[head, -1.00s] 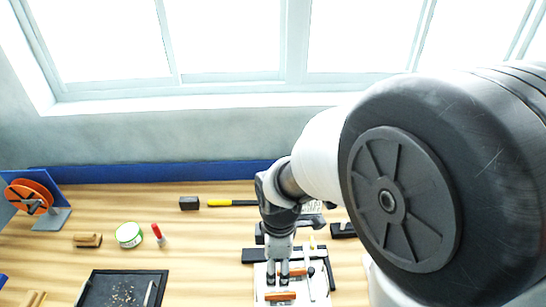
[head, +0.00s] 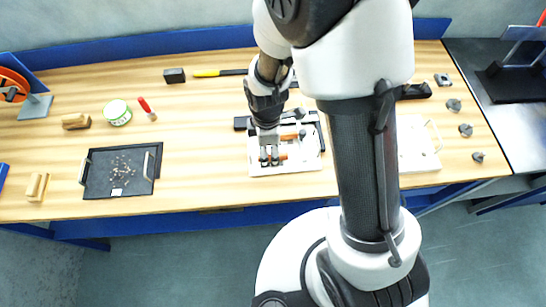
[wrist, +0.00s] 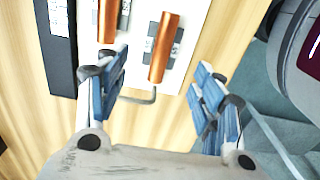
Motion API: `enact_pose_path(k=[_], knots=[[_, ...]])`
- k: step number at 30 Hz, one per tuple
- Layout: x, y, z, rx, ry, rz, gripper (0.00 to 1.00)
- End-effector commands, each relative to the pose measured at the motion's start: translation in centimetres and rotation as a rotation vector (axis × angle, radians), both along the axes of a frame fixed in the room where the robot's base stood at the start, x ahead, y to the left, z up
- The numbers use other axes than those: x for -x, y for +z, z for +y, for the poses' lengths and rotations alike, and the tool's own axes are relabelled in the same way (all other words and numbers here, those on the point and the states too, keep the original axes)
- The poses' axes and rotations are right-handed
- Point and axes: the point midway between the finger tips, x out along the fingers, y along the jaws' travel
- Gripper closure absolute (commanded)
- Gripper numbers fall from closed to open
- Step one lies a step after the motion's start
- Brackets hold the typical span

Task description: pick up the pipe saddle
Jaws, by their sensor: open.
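A white board (head: 300,166) with a wire handle (wrist: 140,99) lies near the front edge of the bench. One copper piece also shows in the head view (head: 283,157). I cannot tell for sure which part is the pipe saddle. My gripper (wrist: 158,90) is open and empty over the board's handle end, with the nearer copper cylinder ahead between its fingers. It points down in the head view (head: 270,161).
A black tray (head: 87,190) of small bits, a green-white tin (head: 117,112), a red marker (head: 147,108) and wooden blocks (head: 76,121) lie left. Several grey knobs (head: 465,130) and a white tray (head: 414,160) lie right. Bare wood separates the black tray and board.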

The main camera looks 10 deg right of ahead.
Motion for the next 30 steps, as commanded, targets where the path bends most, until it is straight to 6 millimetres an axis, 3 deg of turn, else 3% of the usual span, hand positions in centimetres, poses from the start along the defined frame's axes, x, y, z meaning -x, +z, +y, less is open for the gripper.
enact_pose_path(k=[3,7,17,30], knots=[[0.1,-2.3,0.0,0.002,0.000,0.005,0.38],[0.0,-3.9,0.0,0.001,0.000,0.003,0.38],[0.0,-4.4,0.0,0.000,0.000,0.000,0.39],[0.0,-4.4,0.0,0.000,0.000,0.000,0.68]])
